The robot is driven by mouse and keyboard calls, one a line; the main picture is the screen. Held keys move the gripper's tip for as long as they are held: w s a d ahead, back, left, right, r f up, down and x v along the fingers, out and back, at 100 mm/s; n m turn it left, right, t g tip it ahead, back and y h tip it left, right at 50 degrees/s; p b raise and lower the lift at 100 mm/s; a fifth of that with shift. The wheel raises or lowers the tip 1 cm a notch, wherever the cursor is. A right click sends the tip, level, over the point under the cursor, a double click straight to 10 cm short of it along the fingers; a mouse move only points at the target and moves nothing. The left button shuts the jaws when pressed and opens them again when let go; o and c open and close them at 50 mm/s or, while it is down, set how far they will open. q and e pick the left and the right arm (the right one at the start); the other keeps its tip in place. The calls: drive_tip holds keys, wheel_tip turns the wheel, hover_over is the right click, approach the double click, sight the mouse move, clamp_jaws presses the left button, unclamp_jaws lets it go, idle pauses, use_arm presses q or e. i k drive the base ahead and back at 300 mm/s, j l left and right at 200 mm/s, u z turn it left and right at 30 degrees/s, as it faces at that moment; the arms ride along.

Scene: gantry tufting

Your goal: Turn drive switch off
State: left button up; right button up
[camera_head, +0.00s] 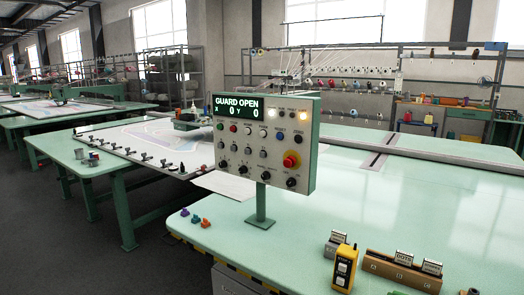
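A grey control panel (236,159) stands on a green post on the pale green table. Its display (238,107) reads "GUARD OPEN" with X 0 and Y 0. Neither of my grippers shows in this view.
A yellow handheld control box (345,268) and a wooden block holder (385,269) are at the table's front right. Small coloured pieces (195,219) lie near the left edge. A frame with a patterned cloth (150,134) lies behind the panel.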

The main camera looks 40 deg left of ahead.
sight(290, 182)
drive_tip(key=i+j, duration=0.1)
drive_tip(key=j, duration=0.7)
drive_tip(key=i+j, duration=0.15)
drive_tip(key=j, duration=0.3)
